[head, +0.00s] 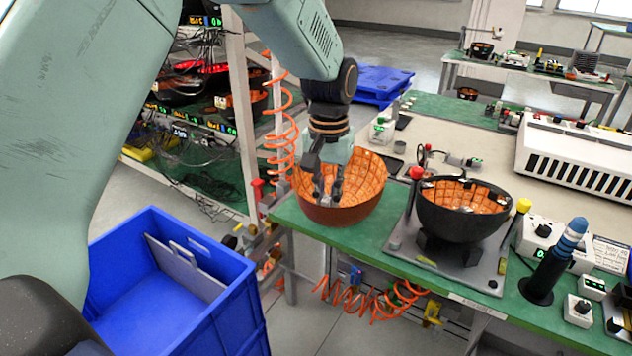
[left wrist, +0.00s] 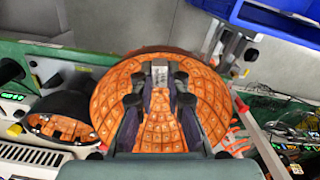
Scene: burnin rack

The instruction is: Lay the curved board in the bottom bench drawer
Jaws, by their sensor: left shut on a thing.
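The curved board (head: 368,185), an orange bowl with a tiled inside and a brown-red outside, is at the near left corner of the green-topped bench (head: 293,216). My left gripper (head: 328,194) reaches down into it from above and is shut on it. In the left wrist view the curved board (left wrist: 212,95) lies behind the fingers of my left gripper (left wrist: 160,95); the exact contact is hard to see. I cannot tell whether the board touches the bench. The bottom bench drawer is not clearly visible. My right gripper is not in view.
A black bowl with orange tiles (head: 457,222) sits on a grey fixture plate right of the board. A dark stand with a blue top (head: 552,262) is at the near right. A blue crate (head: 165,300) stands left of the bench. Orange coiled hoses (head: 370,300) hang below the bench.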

